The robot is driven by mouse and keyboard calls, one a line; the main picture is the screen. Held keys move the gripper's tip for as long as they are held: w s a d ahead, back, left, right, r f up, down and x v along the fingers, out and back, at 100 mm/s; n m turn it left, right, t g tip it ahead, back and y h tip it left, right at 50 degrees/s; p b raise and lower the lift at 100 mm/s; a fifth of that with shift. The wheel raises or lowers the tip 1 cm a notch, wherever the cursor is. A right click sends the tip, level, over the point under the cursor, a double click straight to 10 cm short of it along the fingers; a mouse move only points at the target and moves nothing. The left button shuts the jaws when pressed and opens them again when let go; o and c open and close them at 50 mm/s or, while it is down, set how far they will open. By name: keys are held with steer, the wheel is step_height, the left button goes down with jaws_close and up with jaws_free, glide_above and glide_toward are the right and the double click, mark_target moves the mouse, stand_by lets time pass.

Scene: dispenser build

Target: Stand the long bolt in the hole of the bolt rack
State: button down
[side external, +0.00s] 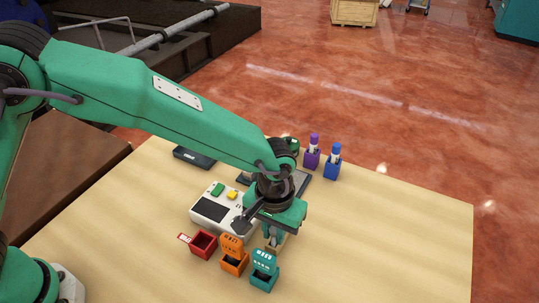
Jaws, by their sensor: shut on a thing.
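My gripper (273,236) points down at the front middle of the table, behind the orange and teal bins. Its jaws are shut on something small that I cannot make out. A small tan piece (283,244) shows at the fingertips, partly hidden by the gripper and the teal bin. I cannot tell whether it is held or stands on the table. I cannot clearly pick out the long bolt or the bolt rack with its hole; the arm and bins hide much of this area.
Red (203,244), orange (234,262) and teal (263,279) bins stand in front. A pale console (212,209) with green and yellow buttons is left. Behind are a dark tray (302,184), a dark box (195,157), and purple (311,158) and blue (332,170) holders. The table's right side is clear.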

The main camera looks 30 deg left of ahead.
steer(key=shift+f, duration=0.3)
steer(key=c, duration=1.3)
jaws_free()
steer(key=shift+r, duration=3.45)
steer(key=shift+r, duration=0.1)
